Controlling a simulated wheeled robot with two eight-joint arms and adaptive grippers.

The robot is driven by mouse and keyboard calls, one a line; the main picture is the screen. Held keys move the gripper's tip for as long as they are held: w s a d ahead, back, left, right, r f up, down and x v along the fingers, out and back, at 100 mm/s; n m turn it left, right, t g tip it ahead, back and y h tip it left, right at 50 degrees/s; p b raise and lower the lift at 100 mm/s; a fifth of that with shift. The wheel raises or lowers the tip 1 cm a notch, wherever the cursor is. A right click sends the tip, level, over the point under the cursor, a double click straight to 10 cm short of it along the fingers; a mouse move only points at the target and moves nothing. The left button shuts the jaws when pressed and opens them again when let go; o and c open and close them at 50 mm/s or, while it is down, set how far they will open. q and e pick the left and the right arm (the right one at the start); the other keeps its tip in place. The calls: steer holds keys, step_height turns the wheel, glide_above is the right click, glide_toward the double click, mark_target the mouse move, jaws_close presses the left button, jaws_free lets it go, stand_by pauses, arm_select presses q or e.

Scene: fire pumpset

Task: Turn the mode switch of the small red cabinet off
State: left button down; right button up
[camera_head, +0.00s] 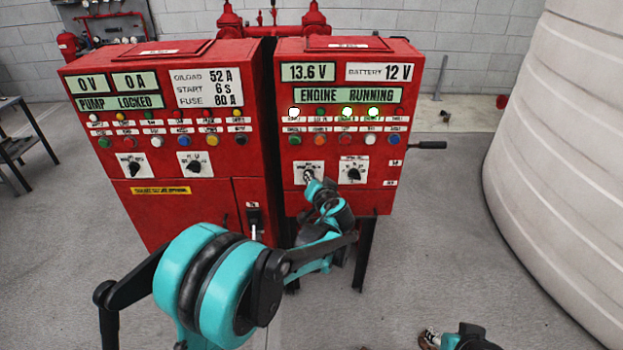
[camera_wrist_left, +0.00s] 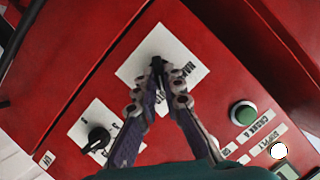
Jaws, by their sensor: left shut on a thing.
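The small red cabinet (camera_head: 334,200) is the right one of two. Its display reads ENGINE RUNNING. Two rotary switches sit on white plates low on its front. In the left wrist view the fingertips (camera_wrist_left: 158,80) are closed together on the black switch knob (camera_wrist_left: 157,64), over a white label plate (camera_wrist_left: 135,67). The label is mostly hidden, so I cannot read the knob's position. The other knob (camera_head: 353,174) is free; it also shows in the wrist view (camera_wrist_left: 97,137).
A larger red cabinet (camera_head: 160,220) stands close on the left. Buttons and lit lamps (camera_head: 347,111) line the small cabinet above the switches. A black handle (camera_head: 428,145) juts from its right side. A big pale tank (camera_head: 565,150) stands at right. Part of my right arm (camera_head: 465,338) shows at the bottom edge.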

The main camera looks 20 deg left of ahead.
arm_select(q)
steer(key=shift+s+a+r+n+h+p, duration=0.15)
steer(key=shift+n+h+p, duration=0.3)
steer(key=shift+n+h, duration=0.55)
steer(key=shift+w+a+f+n+h+p, duration=0.15)
steer(key=shift+n+h+p, duration=0.4)
steer(key=shift+n, duration=0.75)
steer(key=shift+s+r+h, duration=0.1)
steer(key=shift+s+h, duration=0.05)
steer(key=shift+h, duration=0.1)
steer(key=c, duration=1.6)
jaws_free()
steer(key=shift+c, duration=0.2)
steer(key=shift+t, duration=0.3)
steer(key=v, duration=1.2)
